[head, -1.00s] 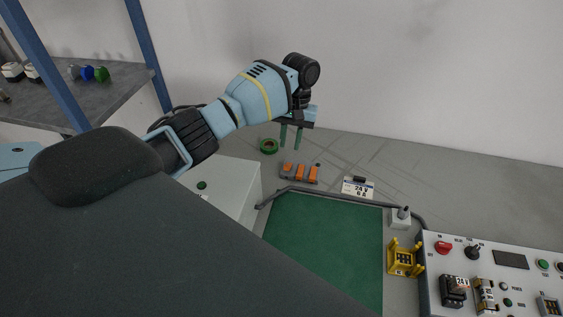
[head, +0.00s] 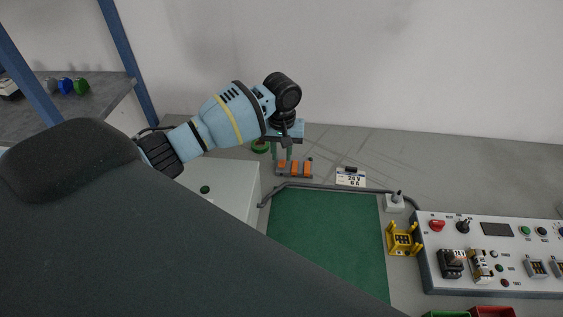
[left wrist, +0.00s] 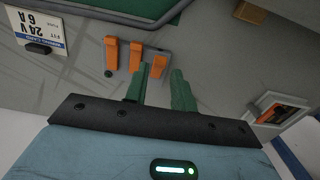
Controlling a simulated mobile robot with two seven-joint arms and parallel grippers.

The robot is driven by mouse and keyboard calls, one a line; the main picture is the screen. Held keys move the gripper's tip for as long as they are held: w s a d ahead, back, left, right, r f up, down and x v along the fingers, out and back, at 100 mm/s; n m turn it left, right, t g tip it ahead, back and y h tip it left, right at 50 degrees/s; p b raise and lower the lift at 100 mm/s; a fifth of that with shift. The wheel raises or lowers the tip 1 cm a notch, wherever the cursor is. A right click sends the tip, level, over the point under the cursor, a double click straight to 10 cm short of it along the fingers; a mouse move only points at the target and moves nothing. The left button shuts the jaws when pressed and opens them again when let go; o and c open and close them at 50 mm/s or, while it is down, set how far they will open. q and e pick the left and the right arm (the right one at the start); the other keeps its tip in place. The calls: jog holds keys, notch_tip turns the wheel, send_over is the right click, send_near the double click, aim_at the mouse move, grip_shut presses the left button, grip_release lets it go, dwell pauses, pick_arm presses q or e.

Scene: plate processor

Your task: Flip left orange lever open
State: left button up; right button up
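A grey block carries three orange levers in a row. The left orange lever (head: 282,167) is at the row's left end in the head view, close to the fingertips. In the left wrist view, turned around, this lever (left wrist: 160,66) is the rightmost and shows between the fingertips. The middle lever (left wrist: 136,55) and right lever (left wrist: 110,53) stand beside it. My left gripper (head: 282,154) is open, with green fingers pointing down at the row. It also shows in the left wrist view (left wrist: 161,72). I cannot tell whether a finger touches the lever. My right gripper is not in view.
A 24 V 6 A label plate (head: 351,177) is right of the levers. A dark rail edges the green mat (head: 330,235). A yellow holder (head: 402,240) and a control panel (head: 490,232) stand at right.

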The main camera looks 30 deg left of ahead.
aim_at(282, 163)
pick_arm(q)
jog(key=shift+f, duration=2.25)
grip_shut()
